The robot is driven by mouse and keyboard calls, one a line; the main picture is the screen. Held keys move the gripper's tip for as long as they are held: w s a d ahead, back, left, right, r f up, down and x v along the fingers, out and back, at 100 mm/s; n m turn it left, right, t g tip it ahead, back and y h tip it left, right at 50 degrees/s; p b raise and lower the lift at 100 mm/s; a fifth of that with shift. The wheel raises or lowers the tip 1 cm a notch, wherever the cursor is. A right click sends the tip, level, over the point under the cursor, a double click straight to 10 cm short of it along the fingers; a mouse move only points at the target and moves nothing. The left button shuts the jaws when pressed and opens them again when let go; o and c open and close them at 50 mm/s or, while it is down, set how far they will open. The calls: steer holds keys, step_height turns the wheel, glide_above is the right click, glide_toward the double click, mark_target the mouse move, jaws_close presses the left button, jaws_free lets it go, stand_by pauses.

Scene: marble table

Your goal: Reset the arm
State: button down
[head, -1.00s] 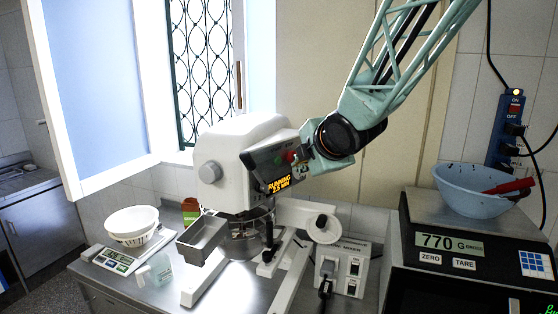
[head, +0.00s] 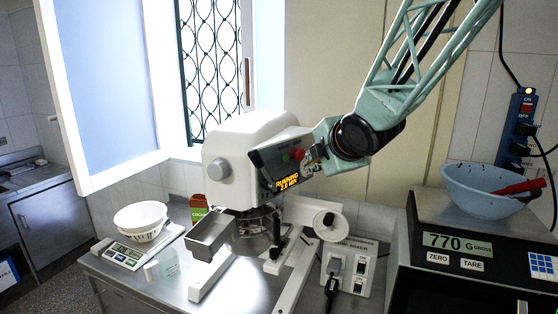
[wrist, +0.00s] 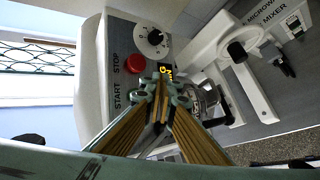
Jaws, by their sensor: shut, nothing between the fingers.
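My gripper (head: 312,158) is at the right of the white mixer's (head: 226,162) control panel (head: 282,164), close in front of it. In the wrist view its fingers (wrist: 160,94) are shut with nothing between them, near the red stop button (wrist: 136,63) and below the black dial (wrist: 153,38). I cannot tell from these views whether the fingertips touch the panel. The panel's orange display (head: 287,182) reads RUNNING in the head view; the fingers partly cover it in the wrist view.
A white bowl (head: 140,216) sits on a small scale (head: 128,254) at left. A metal tray (head: 208,232) hangs at the mixer's front. At right, a blue bowl (head: 480,186) stands on a larger scale (head: 425,212) reading 770.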

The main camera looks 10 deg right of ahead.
steer(key=s+d+f+m+g+h+b, duration=0.1)
steer(key=s+d+f+m+g+b, duration=0.1)
steer(key=s+m, duration=0.65)
steer(key=s+d+f+m+g+h+b, duration=0.1)
steer(key=s+d+m+g+h+b, duration=0.15)
steer(key=s, duration=1.15)
steer(key=s+a+f+m+g+b, duration=0.1)
steer(key=s+a+f+m, duration=0.1)
steer(key=s, duration=0.7)
steer(key=s+a+f+m+g+y+b, duration=0.1)
steer(key=s+a+f+m+b, duration=0.1)
steer(key=s, duration=0.7)
steer(key=s+a+f+m+g+y+b, duration=0.1)
steer(key=s+f+m, duration=0.3)
steer(key=s, duration=0.5)
steer(key=shift+s+a+f+m, duration=0.2)
steer(key=shift+s+a+m, duration=0.2)
steer(key=shift+m, duration=0.3)
